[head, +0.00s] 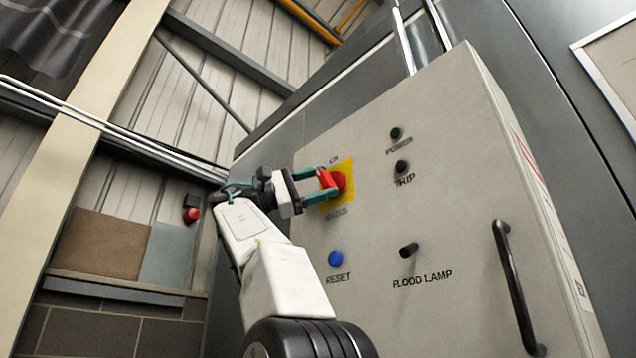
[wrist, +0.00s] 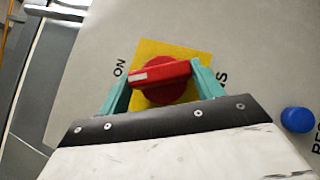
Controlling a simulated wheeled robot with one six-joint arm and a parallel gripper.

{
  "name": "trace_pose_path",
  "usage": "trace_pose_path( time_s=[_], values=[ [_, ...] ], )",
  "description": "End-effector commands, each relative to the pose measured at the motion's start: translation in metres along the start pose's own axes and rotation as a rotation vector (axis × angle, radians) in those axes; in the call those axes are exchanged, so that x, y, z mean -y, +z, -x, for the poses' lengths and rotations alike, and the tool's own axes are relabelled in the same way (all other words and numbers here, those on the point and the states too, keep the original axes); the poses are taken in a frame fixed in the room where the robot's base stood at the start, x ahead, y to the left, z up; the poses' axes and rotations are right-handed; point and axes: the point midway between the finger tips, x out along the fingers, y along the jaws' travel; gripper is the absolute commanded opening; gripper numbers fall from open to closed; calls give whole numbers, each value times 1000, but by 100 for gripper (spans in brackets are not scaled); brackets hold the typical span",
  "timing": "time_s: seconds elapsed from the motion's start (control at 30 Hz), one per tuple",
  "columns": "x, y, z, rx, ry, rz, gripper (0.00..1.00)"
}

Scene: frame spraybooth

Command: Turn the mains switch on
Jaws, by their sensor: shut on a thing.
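The mains switch (head: 339,180) is a red rotary handle on a yellow square plate, on the front of a grey control cabinet. It also shows in the wrist view (wrist: 165,76), with "ON" lettered beside one edge of the plate. My gripper (head: 330,184) is at the switch, its green fingers on either side of the red handle. In the wrist view the fingers (wrist: 163,82) are shut on the handle's two ends. The handle's white mark lies toward the "ON" side in the wrist view. The lettering on the opposite side is partly hidden by a finger.
The cabinet (head: 450,150) also carries a green power lamp (head: 396,133), a dark trip lamp (head: 402,167), a blue reset button (head: 335,258), a black flood lamp knob (head: 409,249) and a black door handle (head: 518,285). A red button (head: 191,215) is on the wall at left.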

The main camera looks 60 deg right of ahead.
Motion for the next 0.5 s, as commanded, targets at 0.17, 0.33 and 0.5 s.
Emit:
trace_pose_path(
  time_s=[0.17,0.33,0.5],
  values=[
    [-2,0,0,-1,-36,-43,43],
    [-2,-1,0,-1,-55,-61,43],
    [-2,0,0,-1,-60,-67,43]
  ],
)
